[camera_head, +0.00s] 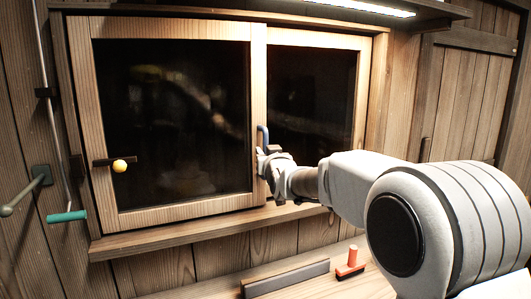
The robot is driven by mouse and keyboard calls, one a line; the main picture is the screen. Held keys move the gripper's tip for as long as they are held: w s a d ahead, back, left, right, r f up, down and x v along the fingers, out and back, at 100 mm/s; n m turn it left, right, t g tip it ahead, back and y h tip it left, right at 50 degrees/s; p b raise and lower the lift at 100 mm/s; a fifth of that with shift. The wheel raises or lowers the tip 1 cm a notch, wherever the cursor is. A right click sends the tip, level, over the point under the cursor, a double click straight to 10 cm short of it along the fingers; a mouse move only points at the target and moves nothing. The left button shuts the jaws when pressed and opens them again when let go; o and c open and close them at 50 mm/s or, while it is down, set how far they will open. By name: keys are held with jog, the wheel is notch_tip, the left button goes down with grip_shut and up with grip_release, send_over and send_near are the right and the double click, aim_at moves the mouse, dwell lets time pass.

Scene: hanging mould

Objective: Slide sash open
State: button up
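A wooden window with two dark-paned sashes fills the middle of the view. The left sash (83,120) and the right sash (320,38) meet at a vertical stile, and no gap shows between them. A blue upright handle (263,132) sits at this meeting stile. My gripper (262,155) is at the lower part of the handle, with my arm reaching in from the right. Whether the fingers touch or grip the handle is too small to tell. A yellow knob (120,166) on a dark bar (108,161) is at the left sash's left stile.
A wooden sill (180,238) runs below the window. A teal-handled lever (67,216) on a rod and a grey bar (22,192) are at the left.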

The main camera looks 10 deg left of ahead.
grip_shut()
dwell(1.1)
